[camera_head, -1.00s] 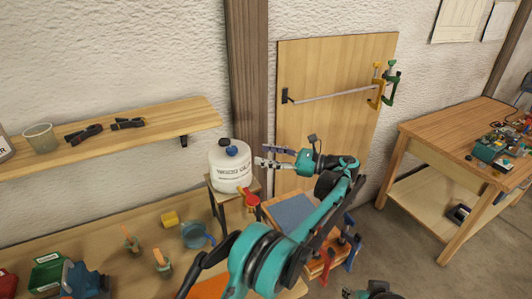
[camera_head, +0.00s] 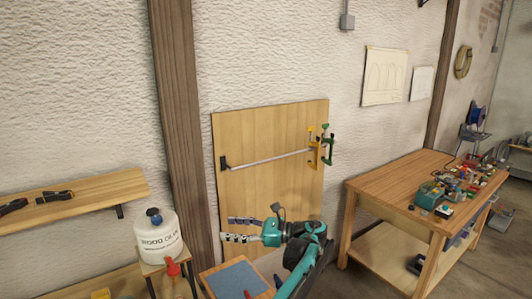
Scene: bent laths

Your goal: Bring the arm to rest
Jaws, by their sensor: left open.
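My left arm comes up from the bottom of the head view, teal and black. My left gripper (camera_head: 241,229) is open and empty, its two fingers pointing left with a gap between them. It shows in front of the lower part of the wooden panel (camera_head: 280,185) on the wall. My right gripper is out of the frame.
A white glue jug (camera_head: 158,240) stands on a small stand to the left. Yellow and green clamps (camera_head: 322,148) sit at the panel's right edge by a metal bar (camera_head: 270,158). A workbench (camera_head: 400,195) with small items stands right. A shelf (camera_head: 90,196) is at left.

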